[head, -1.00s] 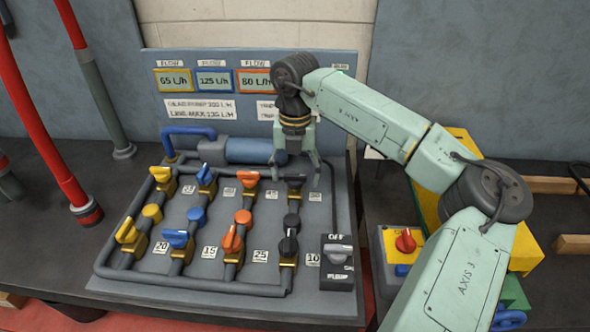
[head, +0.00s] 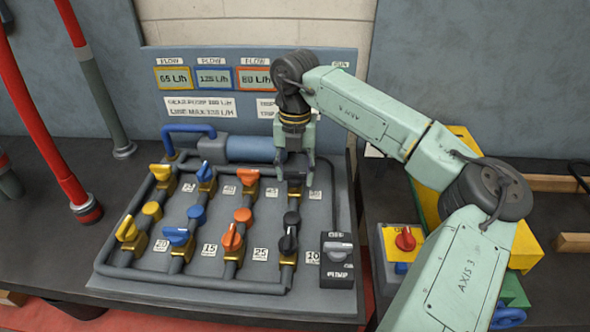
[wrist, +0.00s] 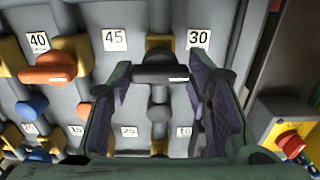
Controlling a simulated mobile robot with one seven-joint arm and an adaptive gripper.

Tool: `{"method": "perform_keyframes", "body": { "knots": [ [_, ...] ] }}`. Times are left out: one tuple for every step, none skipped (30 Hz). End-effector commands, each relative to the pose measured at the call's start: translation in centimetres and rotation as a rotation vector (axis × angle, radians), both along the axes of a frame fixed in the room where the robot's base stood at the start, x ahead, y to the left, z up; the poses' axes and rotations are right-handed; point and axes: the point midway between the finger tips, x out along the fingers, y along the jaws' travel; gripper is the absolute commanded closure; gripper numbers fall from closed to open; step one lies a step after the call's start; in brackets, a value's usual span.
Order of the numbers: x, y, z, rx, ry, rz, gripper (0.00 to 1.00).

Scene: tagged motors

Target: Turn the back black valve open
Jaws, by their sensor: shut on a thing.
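The back black valve (wrist: 160,74) is in the middle of the wrist view, between tags 45 and 30. Its black handle lies crosswise to its pipe, above a brass body. My gripper (wrist: 158,90) is shut on this handle, one finger at each end.
The back orange valve (head: 248,178) is just left of my gripper. Blue and yellow valves stand farther left.

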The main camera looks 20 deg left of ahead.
Motion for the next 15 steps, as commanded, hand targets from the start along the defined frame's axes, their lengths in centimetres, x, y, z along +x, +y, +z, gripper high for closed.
{"method": "perform_keyframes", "body": {
  "knots": [
    [0.02,-0.02,0.0,-0.001,0.0,0.002,0.83],
    [0.02,-0.02,-0.01,-0.001,0.0,0.005,0.83],
    [0.02,-0.02,-0.03,-0.001,-0.001,0.01,0.83],
    [0.02,-0.02,-0.04,-0.001,-0.001,0.016,0.83],
    [0.02,-0.03,-0.06,-0.001,-0.001,0.023,0.83],
    [0.03,-0.02,-0.08,-0.002,-0.002,0.034,0.83],
    [0.04,-0.03,-0.09,-0.001,-0.002,0.044,0.83],
    [0.04,-0.03,-0.11,-0.001,-0.002,0.058,0.83],
    [0.05,-0.04,-0.14,-0.002,-0.003,0.076,0.83],
    [0.05,-0.04,-0.17,-0.002,-0.003,0.093,0.83],
    [0.04,-0.03,-0.2,-0.001,-0.003,0.111,0.83],
    [0.03,-0.02,-0.22,-0.001,-0.003,0.137,0.83],
    [0.04,-0.03,-0.22,-0.001,-0.003,0.16,0.83],
    [0.05,-0.04,-0.23,-0.002,-0.004,0.183,0.83],
    [0.07,-0.03,-0.25,-0.002,-0.004,0.216,0.83]
  ]
}}
